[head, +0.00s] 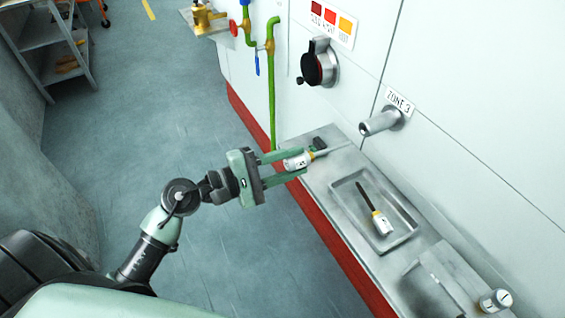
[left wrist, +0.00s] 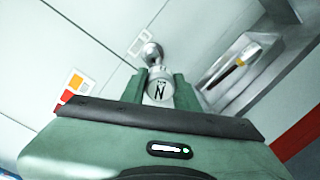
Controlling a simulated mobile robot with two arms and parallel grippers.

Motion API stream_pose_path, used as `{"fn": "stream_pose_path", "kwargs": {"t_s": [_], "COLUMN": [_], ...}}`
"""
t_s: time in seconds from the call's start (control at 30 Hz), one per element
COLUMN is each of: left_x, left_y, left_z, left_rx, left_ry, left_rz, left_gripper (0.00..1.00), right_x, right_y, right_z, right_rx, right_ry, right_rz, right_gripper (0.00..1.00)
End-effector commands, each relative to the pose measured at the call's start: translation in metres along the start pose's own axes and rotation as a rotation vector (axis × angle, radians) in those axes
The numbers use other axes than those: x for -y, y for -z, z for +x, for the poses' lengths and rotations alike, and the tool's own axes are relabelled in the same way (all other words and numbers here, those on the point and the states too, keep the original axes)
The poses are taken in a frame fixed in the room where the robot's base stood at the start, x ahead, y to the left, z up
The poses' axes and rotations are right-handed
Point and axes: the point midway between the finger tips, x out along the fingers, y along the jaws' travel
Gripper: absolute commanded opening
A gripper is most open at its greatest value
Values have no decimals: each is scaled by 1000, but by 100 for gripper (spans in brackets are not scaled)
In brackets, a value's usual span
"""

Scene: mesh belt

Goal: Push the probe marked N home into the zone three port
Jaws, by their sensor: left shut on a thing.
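The letter N shows on the probe's end (left wrist: 158,91) in the left wrist view. The zone three port (head: 380,123) is a grey metal tube on the wall under a "ZONE 3" label (head: 399,101). The rod tip is apart from the port, left of and below it in the head view. In the left wrist view the port (left wrist: 151,53) shows just beyond the probe.
A shallow metal tray (head: 345,201) on the ledge holds another probe (head: 381,222) with a dark rod. A white cylinder (head: 495,299) is at lower right. A round black-covered fitting (head: 318,63) and green pipes (head: 270,70) are on the wall.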

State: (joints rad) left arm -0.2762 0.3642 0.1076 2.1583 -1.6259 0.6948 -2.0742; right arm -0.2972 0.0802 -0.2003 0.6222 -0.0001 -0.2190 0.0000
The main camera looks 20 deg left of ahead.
Motion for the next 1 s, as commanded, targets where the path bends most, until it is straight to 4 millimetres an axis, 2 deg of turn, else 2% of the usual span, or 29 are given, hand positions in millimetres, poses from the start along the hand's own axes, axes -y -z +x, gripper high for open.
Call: {"fn": "stream_pose_path", "kwargs": {"t_s": [0.03,0.17,0.53,0.83,1.0], "left_x": [2,2,2,6,-1], "left_y": [9,18,19,22,19], "left_z": [-6,-14,-15,-18,-1], "left_rx": [-22,-44,-43,-1,3], "left_ry": [-29,-64,-67,-67,-69], "left_rz": [-7,-1,2,-16,-20], "left_gripper": [0,0,0,0,0], "right_x": [0,-1,-1,0,0], "right_y": [-1,-2,-4,-7,-7], "right_z": [0,1,2,26,18], "right_rx": [1,3,6,8,9], "right_ry": [-1,-1,-1,-1,0], "right_rz": [0,0,0,0,0], "right_gripper": [36,36,36,36,36]}}
